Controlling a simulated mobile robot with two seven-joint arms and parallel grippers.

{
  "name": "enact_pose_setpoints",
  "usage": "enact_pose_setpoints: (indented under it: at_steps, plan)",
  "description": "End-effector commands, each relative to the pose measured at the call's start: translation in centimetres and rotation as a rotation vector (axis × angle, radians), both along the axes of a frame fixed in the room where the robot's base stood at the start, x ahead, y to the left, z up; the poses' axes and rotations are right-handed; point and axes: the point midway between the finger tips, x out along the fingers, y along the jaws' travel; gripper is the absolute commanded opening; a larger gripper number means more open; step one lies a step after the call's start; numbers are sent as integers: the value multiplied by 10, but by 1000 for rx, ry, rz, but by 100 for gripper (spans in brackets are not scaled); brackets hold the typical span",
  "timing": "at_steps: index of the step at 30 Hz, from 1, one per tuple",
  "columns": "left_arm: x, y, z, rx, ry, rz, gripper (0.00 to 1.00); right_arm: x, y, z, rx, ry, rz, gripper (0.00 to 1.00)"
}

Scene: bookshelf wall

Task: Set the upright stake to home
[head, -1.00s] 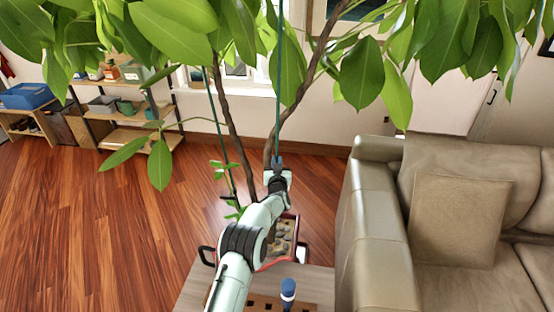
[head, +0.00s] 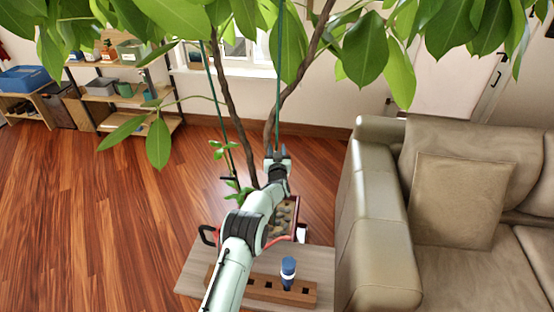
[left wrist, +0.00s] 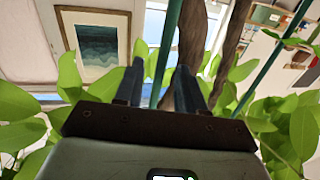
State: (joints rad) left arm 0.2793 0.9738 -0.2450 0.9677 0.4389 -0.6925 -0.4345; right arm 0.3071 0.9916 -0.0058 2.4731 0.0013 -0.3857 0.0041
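The upright stake (head: 280,70) is a thin green rod standing nearly vertical among the plant's stems in the head view. My left gripper (head: 277,153) is at the lower visible part of this stake. In the left wrist view its fingers (left wrist: 160,88) are apart, and the stake (left wrist: 167,45) runs between them; I cannot tell whether they touch it. My arm hides the stake's lower end. A second green stake (head: 217,100) leans to the left. The planter (head: 283,218), with pebbles, is partly hidden behind my arm. My right gripper is not in view.
A wooden block with holes (head: 306,294) holds a blue-and-white handled thing (head: 288,268) on a low table (head: 318,262). A sofa (head: 375,230) stands close on the right. Brown stems (head: 225,105) and leaves (head: 365,70) surround the gripper. The floor at left is clear.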

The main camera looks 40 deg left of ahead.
Motion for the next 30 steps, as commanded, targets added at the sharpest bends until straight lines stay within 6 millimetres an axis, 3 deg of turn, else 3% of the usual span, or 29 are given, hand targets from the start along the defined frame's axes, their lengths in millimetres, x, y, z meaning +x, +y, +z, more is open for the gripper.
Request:
enact_pose_setpoints:
  at_steps: [15, 24, 30]
  plan:
    - [-55, -46, -2, -2, 2, -2, 39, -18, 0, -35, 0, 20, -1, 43]
    - [-90, -75, -2, -2, 2, -1, 39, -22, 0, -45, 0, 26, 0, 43]
    - [-100, -83, -1, -1, 2, 0, 39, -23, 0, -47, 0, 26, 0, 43]
